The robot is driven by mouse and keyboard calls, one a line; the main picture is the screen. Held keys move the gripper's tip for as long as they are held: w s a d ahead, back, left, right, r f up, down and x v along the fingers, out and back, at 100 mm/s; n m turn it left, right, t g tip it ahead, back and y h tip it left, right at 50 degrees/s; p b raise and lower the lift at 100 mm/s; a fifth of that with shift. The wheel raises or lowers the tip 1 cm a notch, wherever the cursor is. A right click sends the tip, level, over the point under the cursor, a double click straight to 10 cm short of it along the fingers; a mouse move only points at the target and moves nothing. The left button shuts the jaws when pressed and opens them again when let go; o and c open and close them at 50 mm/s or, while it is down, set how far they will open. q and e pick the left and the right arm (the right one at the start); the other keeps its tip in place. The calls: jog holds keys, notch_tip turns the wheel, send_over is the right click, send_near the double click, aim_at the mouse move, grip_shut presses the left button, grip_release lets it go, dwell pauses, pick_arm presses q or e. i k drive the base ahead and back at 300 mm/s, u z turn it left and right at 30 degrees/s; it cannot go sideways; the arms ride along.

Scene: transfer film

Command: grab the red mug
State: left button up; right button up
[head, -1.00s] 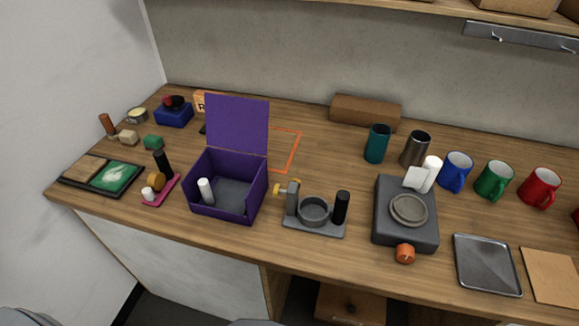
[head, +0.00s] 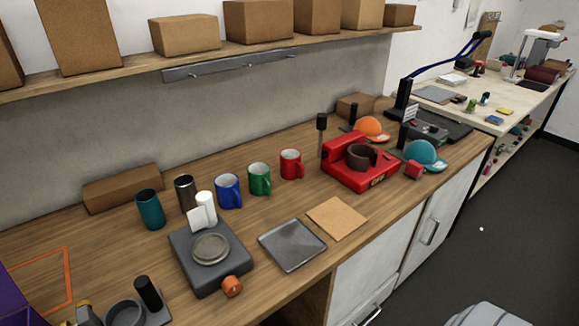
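The red mug (head: 291,164) stands upright on the wooden counter (head: 185,307), at the right end of a row of mugs. Its handle points to the right and toward the front. A green mug (head: 259,179) and a blue mug (head: 228,191) stand to its left. Neither of my grippers shows in the head view, so nothing is seen touching the red mug.
A red mug press (head: 361,175) stands right of the red mug. A cork mat (head: 337,218), a metal tray (head: 292,246) and a grey scale-like device (head: 211,258) lie in front. Orange (head: 370,127) and teal (head: 420,152) caps are farther right. A shelf with boxes hangs above.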

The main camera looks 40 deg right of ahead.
aim_at(294, 166)
jog(key=k, duration=0.5)
jog(key=z, duration=2.75)
jog(key=i, duration=2.3)
jog(key=u, duration=1.15)
